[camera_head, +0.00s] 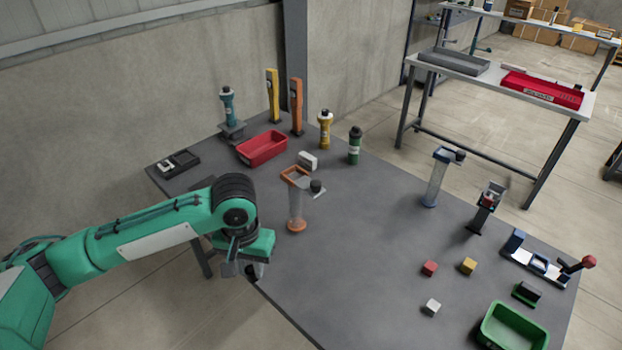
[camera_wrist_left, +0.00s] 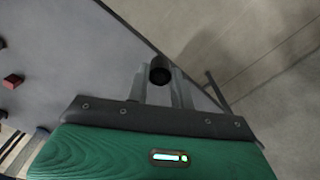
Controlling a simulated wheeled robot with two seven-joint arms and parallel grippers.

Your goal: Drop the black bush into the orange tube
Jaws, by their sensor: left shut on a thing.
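The black bush (camera_wrist_left: 160,71) is a short dark ring held between the two fingertips of my left gripper (camera_wrist_left: 160,80) in the wrist view. In the head view my left gripper (camera_head: 253,268) points down at the table's near left edge, and the bush is a small dark spot, mostly hidden, at the fingertips. The orange tube (camera_head: 296,203) is a clear upright cylinder with an orange square top and orange round base. It stands on the table to the right of and beyond my left gripper, apart from it. My right gripper is not in view.
A small dark-capped piece (camera_head: 316,187) is beside the orange tube's top. A red bin (camera_head: 262,158) and several coloured bottles stand behind it. A blue-topped clear tube (camera_head: 436,180) stands farther right. Small cubes and a green bin (camera_head: 513,328) lie at the right. The table's middle is clear.

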